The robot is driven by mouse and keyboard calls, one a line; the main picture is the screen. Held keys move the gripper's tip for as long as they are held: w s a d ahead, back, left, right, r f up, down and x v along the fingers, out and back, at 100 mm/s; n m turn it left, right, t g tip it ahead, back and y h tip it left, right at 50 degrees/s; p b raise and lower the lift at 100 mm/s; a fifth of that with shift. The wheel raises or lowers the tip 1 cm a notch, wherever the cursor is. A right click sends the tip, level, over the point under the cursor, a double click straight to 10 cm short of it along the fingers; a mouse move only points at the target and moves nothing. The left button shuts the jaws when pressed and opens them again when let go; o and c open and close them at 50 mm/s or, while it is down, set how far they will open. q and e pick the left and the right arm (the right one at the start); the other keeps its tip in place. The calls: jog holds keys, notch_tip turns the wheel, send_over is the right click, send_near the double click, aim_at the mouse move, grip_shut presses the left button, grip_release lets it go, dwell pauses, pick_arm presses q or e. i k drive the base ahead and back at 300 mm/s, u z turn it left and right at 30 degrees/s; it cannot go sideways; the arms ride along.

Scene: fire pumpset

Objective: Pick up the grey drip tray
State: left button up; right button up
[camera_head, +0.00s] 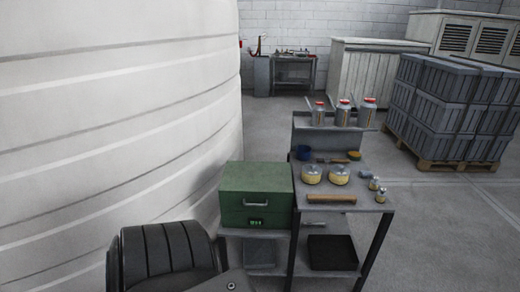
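A dark, flat, square tray-like thing (332,252) lies on the lower shelf of the metal workbench, under its top. A greyer flat thing (260,252) shows to its left, below the green box and partly hidden by the shelf above it. I cannot tell which of the two is the grey drip tray. Neither of my grippers is in view, and nothing is seen touching these things.
The workbench (375,200) carries jars, tins and a wooden-handled tool. A green box (256,196) stands at its left. A huge white ribbed tank (110,120) fills the left. A dark ribbed thing (165,252) is at bottom left. Floor (450,235) is clear at right.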

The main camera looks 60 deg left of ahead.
aim_at(258, 254)
jog(key=u, duration=0.45)
jog(key=i, duration=0.7)
jog(key=u, duration=0.7)
